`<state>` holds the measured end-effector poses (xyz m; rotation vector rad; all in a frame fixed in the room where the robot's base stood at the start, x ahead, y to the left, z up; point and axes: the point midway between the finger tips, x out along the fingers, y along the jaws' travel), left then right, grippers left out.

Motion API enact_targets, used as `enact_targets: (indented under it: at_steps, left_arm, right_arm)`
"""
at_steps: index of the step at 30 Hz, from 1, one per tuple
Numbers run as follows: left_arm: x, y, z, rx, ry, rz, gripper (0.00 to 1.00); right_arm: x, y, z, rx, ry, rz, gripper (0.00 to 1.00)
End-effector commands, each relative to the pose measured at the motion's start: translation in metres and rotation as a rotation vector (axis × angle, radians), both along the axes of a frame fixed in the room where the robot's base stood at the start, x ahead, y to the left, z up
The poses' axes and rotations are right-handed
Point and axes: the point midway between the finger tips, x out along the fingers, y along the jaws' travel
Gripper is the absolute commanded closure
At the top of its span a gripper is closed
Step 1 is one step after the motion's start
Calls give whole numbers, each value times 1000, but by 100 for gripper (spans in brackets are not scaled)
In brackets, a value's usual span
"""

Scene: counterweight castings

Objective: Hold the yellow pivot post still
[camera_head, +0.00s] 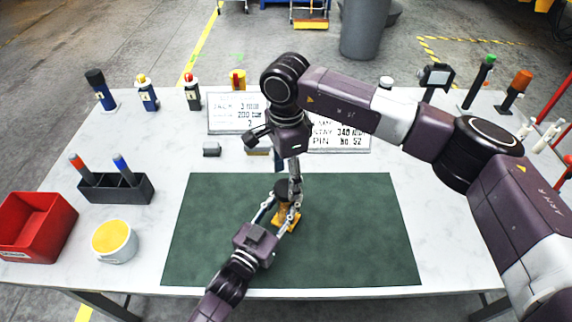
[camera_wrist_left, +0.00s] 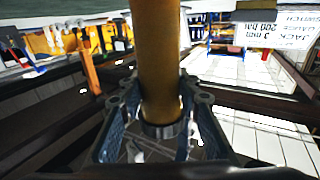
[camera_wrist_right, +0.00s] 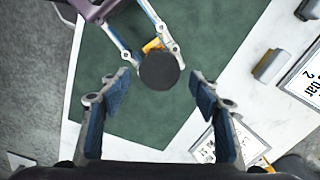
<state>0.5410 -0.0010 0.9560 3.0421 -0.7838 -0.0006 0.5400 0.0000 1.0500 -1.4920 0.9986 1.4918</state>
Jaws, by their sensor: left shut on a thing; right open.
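The yellow pivot post (camera_head: 285,216) stands on the green mat (camera_head: 350,235), with a dark round cap on top. In the left wrist view the post (camera_wrist_left: 158,60) rises between the fingers of my left gripper (camera_wrist_left: 160,112), which is shut on it from the front. My right gripper (camera_head: 294,182) points down above the post, open and empty. In the right wrist view the dark cap (camera_wrist_right: 160,71) lies between and slightly beyond the open fingertips (camera_wrist_right: 160,88). The cap hides most of the post there. My right gripper partly hides the post in the head view.
A red bin (camera_head: 35,226), a yellow-topped tub (camera_head: 113,242) and a black holder (camera_head: 115,189) with two pens stand on the left. Small grey block (camera_head: 211,149) and white sign cards (camera_head: 234,114) lie behind the mat. Several tools stand along the back. The mat's right part is clear.

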Motion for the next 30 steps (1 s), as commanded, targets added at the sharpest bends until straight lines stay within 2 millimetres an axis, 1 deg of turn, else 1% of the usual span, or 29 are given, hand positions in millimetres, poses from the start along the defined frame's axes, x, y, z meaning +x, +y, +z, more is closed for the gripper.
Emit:
enact_targets:
  at_steps: [1,6,10,17,20,27,30]
  left_arm:
    - [0,0,0,0,1,0,100]
    - [0,0,0,0,1,0,100]
    - [0,0,0,0,1,0,100]
    - [0,0,0,0,0,0,100]
    - [0,0,0,0,0,0,100]
    - [0,0,0,0,0,0,100]
    - [0,0,0,0,0,0,100]
  right_arm:
    - [-1,0,-8,0,2,0,43]
    - [0,0,-24,1,0,0,43]
    - [0,1,-29,1,-1,0,43]
    - [0,1,-29,1,-1,1,43]
    - [0,1,-29,1,-1,1,52]
    - [0,1,-29,2,-1,0,78]
    - [0,1,-29,2,-1,0,87]
